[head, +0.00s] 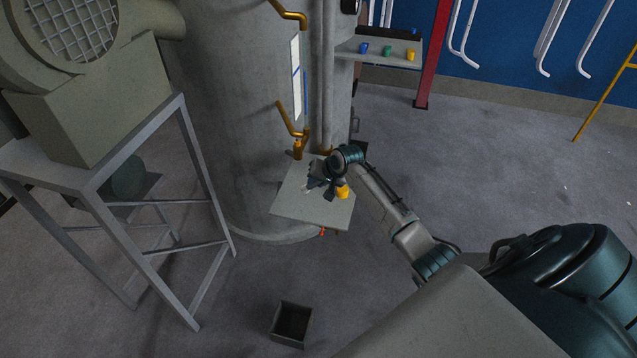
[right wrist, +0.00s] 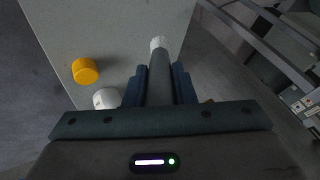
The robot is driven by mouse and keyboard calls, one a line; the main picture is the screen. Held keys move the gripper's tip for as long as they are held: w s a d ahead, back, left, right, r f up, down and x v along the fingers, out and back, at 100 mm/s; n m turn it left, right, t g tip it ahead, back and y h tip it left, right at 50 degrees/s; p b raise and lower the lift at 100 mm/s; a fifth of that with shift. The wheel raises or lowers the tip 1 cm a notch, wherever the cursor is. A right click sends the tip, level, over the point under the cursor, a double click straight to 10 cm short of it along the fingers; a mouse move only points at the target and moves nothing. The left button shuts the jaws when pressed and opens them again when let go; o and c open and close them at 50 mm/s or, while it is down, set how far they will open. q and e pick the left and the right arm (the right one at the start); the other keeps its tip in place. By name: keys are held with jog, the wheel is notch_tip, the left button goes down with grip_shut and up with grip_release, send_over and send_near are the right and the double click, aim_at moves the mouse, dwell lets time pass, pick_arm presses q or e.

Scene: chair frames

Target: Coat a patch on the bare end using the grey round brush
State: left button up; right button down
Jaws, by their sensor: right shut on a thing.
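My right gripper (head: 318,182) is over the small grey shelf board (head: 290,208) in front of the big grey cylinder. In the right wrist view, my right gripper (right wrist: 159,85) is shut on the grey round brush (right wrist: 160,78). The brush's pale tip (right wrist: 158,43) points away from the gripper, over or near the board's edge; I cannot tell if it touches. A yellow round pot (right wrist: 85,70) and a white round thing (right wrist: 107,98) are beside the brush to the left. I cannot make out which surface is the bare end. My left gripper is not in view.
The grey cylinder (head: 220,120) has orange bent handles (head: 290,118). A back shelf (head: 375,60) holds blue, green and yellow cups. White bent tubes (head: 548,40) hang on the blue wall. A metal stand (head: 150,220) is at left. An open box (head: 291,324) lies on the floor.

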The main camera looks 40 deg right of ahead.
jog(key=shift+w+d+r+p, duration=0.1)
jog(key=shift+r+p, duration=0.2)
jog(key=shift+r, duration=0.15)
jog(key=shift+w+d+r+p, duration=0.1)
jog(key=shift+r+p, duration=0.2)
jog(key=shift+r, duration=0.1)
jog(key=shift+s+r, duration=0.1)
jog(key=shift+r, duration=0.25)
jog(key=shift+s+a, duration=0.1)
jog(key=shift+a, duration=0.05)
jog(key=shift+f, duration=0.1)
